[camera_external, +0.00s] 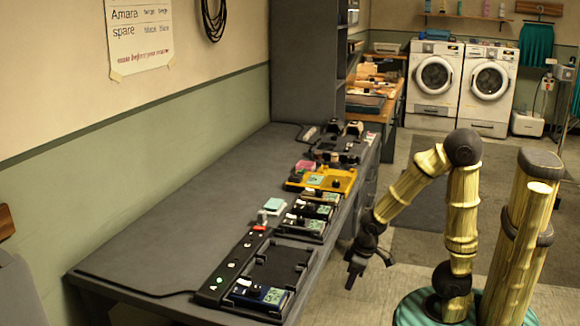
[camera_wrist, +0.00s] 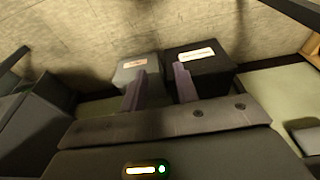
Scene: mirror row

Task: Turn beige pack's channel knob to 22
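My gripper (camera_external: 366,272) hangs in the air beyond the right edge of the grey table (camera_external: 180,190), touching nothing. In the wrist view my gripper (camera_wrist: 160,72) has its two fingers apart, with nothing between them. A row of packs with small screens and knobs lies along the table's right side: a dark blue one (camera_external: 258,294) in front, dark ones (camera_external: 302,226) behind it, and a yellow one (camera_external: 322,180) farther back. I cannot make out which pack is beige. No channel number is readable.
A black tray (camera_external: 272,265) and a strip with lit buttons (camera_external: 226,272) lie at the table's near end. In the wrist view a grey box (camera_wrist: 128,77) and a black box (camera_wrist: 205,82) with labels lie beyond the fingers.

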